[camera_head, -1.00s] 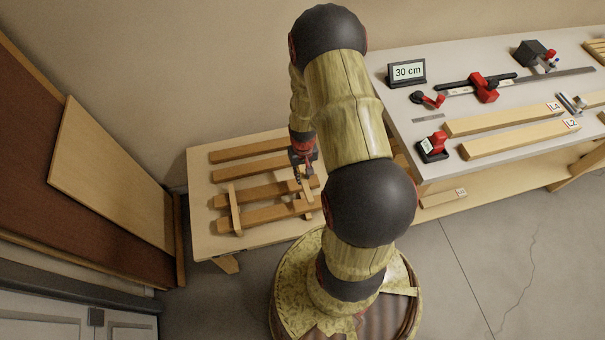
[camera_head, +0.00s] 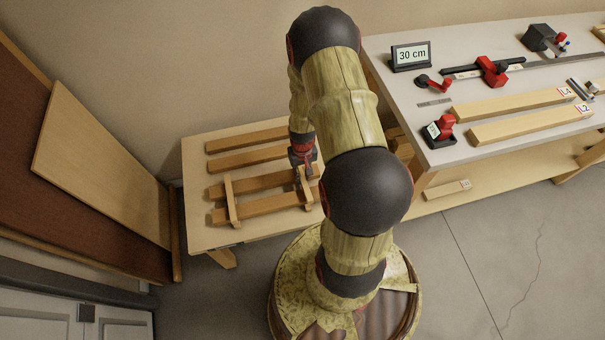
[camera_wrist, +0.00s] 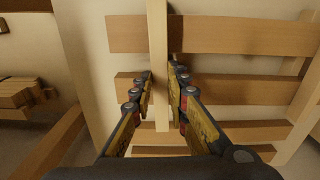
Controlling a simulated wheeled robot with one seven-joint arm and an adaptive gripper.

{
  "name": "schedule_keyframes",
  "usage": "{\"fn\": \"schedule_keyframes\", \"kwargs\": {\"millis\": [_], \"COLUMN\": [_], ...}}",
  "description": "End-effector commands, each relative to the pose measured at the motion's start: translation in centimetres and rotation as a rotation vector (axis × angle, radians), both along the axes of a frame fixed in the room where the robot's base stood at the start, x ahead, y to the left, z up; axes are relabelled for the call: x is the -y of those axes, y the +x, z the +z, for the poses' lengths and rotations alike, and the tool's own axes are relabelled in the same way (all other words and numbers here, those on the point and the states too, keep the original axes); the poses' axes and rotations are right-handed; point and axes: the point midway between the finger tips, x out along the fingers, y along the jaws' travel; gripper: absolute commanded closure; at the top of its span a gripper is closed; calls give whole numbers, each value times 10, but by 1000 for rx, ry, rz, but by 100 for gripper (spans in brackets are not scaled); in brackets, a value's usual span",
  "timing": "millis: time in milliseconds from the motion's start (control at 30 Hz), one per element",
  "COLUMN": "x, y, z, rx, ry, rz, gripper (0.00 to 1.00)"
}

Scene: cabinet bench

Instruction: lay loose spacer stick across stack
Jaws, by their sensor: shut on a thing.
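The loose spacer stick (camera_wrist: 158,60) runs lengthwise between my fingers in the wrist view. My gripper (camera_wrist: 160,82) is shut on it, with a finger on each side. In the head view my gripper (camera_head: 302,168) is over the right part of the stack, and the held stick (camera_head: 304,188) crosses the two front boards. I cannot tell whether it rests on them. A second spacer stick (camera_head: 231,203) lies across the same front boards (camera_head: 263,205) farther left, roughly parallel. It shows at the right in the wrist view (camera_wrist: 303,102). My arm hides the boards' right ends.
Two more boards (camera_head: 245,157) lie bare at the back of the low bench (camera_head: 197,228). A higher workbench (camera_head: 415,100) with a 30 cm sign (camera_head: 411,56), clamps and labelled sticks stands at right. Tall panels (camera_head: 100,165) lean at left.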

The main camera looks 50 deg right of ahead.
Motion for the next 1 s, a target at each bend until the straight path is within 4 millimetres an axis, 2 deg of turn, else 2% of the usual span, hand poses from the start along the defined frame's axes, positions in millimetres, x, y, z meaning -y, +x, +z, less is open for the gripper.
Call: {"fn": "schedule_keyframes", "kwargs": {"millis": [467,1000], "x": [0,0], "y": [0,-1], "z": [0,-12], "rx": [0,-1], "ry": [0,0], "rz": [0,0], "gripper": [100,100]}}
